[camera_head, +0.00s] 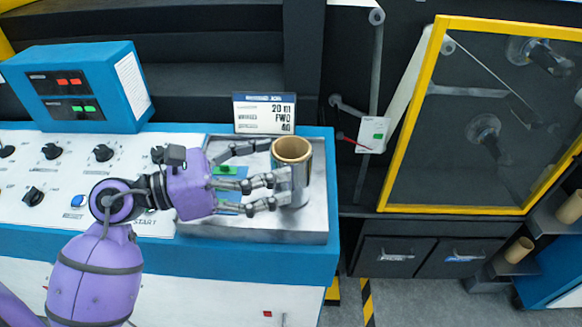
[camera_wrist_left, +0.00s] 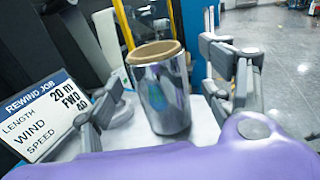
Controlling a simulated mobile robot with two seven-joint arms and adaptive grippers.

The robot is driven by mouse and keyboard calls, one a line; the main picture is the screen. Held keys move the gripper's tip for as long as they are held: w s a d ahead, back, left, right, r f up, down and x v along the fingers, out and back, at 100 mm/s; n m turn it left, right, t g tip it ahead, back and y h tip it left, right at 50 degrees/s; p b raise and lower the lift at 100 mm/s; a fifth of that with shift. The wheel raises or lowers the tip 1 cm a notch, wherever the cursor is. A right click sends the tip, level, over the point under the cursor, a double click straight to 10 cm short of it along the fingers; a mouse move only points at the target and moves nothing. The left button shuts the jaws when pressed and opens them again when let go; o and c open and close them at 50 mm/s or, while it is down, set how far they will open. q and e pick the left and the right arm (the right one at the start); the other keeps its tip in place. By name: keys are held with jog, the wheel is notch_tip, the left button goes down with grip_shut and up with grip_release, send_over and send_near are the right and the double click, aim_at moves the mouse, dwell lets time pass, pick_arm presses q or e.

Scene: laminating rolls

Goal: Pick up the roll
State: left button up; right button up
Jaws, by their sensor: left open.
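The roll (camera_head: 292,170) is a shiny silver cylinder with a tan cardboard core. It stands upright in a shallow metal tray (camera_head: 255,237) at the right end of the blue-and-white console. My left gripper (camera_head: 276,178) is open beside the roll, with its fingers reaching toward it from the left and near side. In the left wrist view the roll (camera_wrist_left: 161,92) stands between the spread fingers of my left gripper (camera_wrist_left: 165,95). Whether any finger touches it, I cannot tell. The lower part of the roll is partly hidden by fingers in the head view. My right gripper is not in view.
A job sign (camera_head: 264,113) stands right behind the tray. A blue control box (camera_head: 80,87) with red and green buttons is at the back left. Knobs cover the console (camera_head: 70,185). A yellow-framed machine door (camera_head: 480,120) stands to the right, beyond a gap.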

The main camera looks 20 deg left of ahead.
aim_at(292, 161)
pick_arm(q)
jog(key=p+x, duration=0.1)
jog(key=x, duration=0.3)
jog(key=shift+w+f, duration=0.1)
jog(key=shift+w, duration=0.1)
jog(key=shift+c, duration=0.8)
jog(key=c, duration=1.3)
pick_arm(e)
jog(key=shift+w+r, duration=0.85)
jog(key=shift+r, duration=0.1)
